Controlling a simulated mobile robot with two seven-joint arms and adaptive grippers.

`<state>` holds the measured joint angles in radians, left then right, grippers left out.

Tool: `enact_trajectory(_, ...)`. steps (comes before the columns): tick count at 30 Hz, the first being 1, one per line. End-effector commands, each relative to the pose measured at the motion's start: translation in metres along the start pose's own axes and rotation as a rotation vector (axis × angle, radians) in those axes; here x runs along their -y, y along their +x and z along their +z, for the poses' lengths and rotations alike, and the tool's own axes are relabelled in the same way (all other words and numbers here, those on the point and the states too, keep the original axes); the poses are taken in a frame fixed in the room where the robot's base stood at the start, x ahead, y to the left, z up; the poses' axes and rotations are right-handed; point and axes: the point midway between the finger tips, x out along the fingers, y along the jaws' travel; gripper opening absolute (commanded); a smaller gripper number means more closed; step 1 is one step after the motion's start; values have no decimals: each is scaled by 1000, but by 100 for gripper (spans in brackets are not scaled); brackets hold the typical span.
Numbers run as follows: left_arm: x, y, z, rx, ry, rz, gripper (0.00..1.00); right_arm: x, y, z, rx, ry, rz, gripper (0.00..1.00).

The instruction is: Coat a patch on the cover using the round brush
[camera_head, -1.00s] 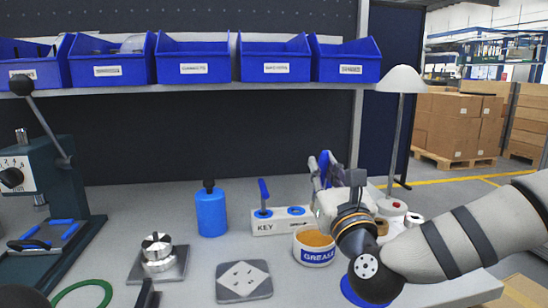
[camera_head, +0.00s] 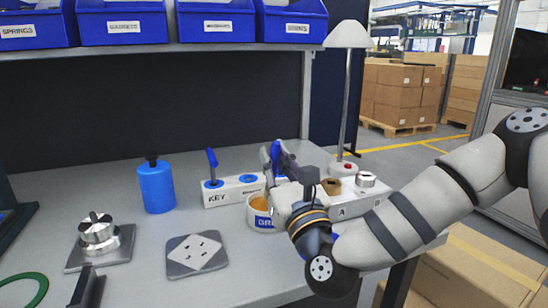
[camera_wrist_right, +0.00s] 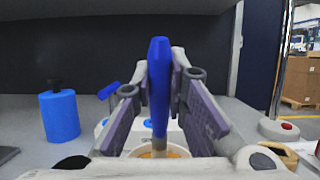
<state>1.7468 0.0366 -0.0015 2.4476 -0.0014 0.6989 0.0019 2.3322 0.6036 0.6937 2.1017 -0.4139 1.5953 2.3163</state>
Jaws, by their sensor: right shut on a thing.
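My right gripper (camera_head: 281,165) is shut on the blue-handled brush (camera_wrist_right: 159,85), which stands upright between the pads. The brush's lower end is at the grease pot (camera_head: 258,222); in the wrist view it meets the tan grease (camera_wrist_right: 176,153) within the pot's rim. How deep the bristles sit is hidden. The likely cover is a grey square plate (camera_head: 177,268) with a pale diamond patch (camera_head: 197,252) and small holes, flat on the bench left of the pot.
A holder marked KEY (camera_head: 222,195) with a blue-handled tool (camera_head: 212,165) stands behind the pot. A blue bottle (camera_head: 157,188), a metal fixture (camera_head: 99,235) and a green ring (camera_head: 22,289) are further left. A lamp (camera_head: 348,90) stands at right.

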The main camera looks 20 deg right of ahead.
Motion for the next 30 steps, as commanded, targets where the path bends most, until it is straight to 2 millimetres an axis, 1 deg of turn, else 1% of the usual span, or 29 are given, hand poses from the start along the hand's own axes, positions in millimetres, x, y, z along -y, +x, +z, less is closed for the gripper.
enact_trajectory(11, 0, 0, 0, 0, 0, 0, 40, 0, 0, 0, -1, 0, 0, 0)
enact_trajectory(30, 0, 5, 2, 13, 0, 0, 40, 0, -3, -8, -2, 0, 0, 0)
